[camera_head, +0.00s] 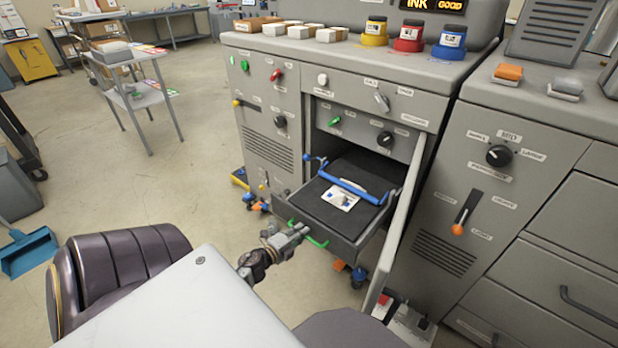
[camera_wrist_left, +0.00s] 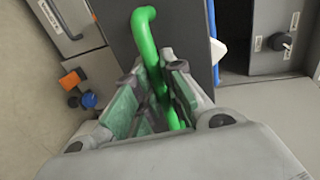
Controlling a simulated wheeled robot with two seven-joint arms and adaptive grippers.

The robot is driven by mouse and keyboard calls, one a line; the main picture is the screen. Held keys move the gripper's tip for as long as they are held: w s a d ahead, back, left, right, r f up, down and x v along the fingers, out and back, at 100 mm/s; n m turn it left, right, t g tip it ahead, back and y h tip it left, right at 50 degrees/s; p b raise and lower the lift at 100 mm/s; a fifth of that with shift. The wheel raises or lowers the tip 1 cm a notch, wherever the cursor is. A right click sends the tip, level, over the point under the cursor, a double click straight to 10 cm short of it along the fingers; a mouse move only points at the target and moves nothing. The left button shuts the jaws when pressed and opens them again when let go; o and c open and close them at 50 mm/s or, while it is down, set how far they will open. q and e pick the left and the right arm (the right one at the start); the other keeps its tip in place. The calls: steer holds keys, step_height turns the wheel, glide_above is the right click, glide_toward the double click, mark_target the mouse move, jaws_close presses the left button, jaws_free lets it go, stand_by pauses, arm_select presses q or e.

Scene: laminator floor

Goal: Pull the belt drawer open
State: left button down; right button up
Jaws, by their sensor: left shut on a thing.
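The belt drawer (camera_head: 343,246) stands out of the grey machine, with a black belt bed, a blue bar (camera_head: 345,186) across it and a white printed card (camera_head: 340,198) lying on the bed. Its green handle (camera_head: 318,242) is at the drawer's front. My left gripper (camera_head: 303,230) comes in from the left and is shut on the green handle. In the left wrist view the green handle (camera_wrist_left: 146,38) runs between the padded fingers (camera_wrist_left: 157,92), with part of it hidden by them. My right gripper is not in view.
A grey door (camera_head: 397,240) stands open just right of the drawer. Ink pots (camera_head: 408,36) and small boxes stand on the machine top. Orange and blue parts (camera_head: 357,275) show on the floor below the drawer. The floor at left is mostly clear, with a blue dustpan (camera_head: 28,250).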

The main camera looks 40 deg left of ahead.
arm_select(q)
steer(key=f+v, duration=0.1)
steer(key=v, duration=0.5)
steer(key=shift+s+f, duration=0.15)
steer(key=c, duration=1.5)
jaws_free()
steer(key=shift+s, duration=0.1)
steer(key=shift+v, duration=5.9)
steer(key=shift+s, duration=0.1)
